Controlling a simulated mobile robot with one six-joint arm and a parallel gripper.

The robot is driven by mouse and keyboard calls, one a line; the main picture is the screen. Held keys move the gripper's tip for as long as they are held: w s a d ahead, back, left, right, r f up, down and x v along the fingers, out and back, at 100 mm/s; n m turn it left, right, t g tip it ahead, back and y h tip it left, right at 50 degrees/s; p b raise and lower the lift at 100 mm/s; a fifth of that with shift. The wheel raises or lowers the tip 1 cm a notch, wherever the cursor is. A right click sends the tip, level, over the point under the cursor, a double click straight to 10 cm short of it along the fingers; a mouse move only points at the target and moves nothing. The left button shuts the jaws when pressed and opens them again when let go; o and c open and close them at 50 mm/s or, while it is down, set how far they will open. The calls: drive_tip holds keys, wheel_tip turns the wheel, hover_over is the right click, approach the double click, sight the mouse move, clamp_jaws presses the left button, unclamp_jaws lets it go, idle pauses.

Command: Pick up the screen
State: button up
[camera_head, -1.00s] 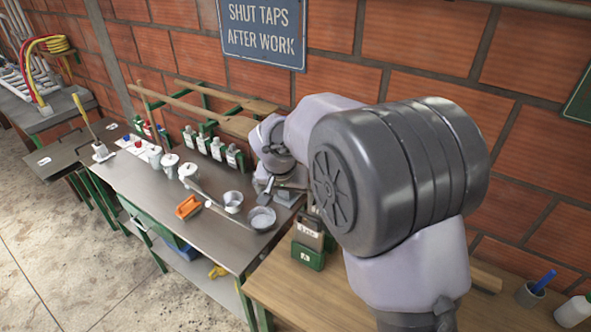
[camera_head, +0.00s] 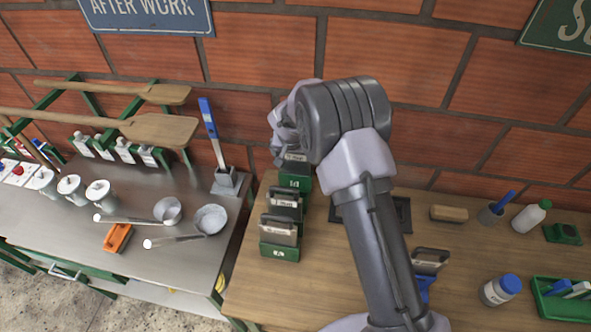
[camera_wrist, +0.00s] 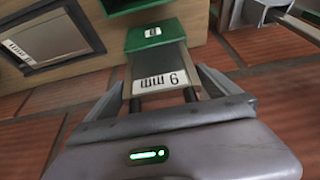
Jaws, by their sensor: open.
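A grey screen plate (camera_wrist: 160,63) stands in a green holder (camera_wrist: 148,36) in the wrist view. Its white label appears upside down and seems to read 6 mm. My gripper (camera_wrist: 160,88) is open, with one finger on each side of the plate's dark handle; I cannot tell whether either touches it.
A metal table (camera_head: 75,213) at left holds pots, bottles and a brush. On the wooden bench (camera_head: 250,295) are a dark frame (camera_head: 402,213), another handled screen (camera_head: 430,258), a wooden block (camera_head: 449,213), a blue-capped jar (camera_head: 501,290) and a green tray (camera_head: 560,308). The brick wall is close behind.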

drive_tip(key=shift+r, duration=0.1)
drive_tip(key=c, duration=1.7)
drive_tip(key=shift+r, duration=0.1)
drive_tip(key=shift+c, duration=0.5)
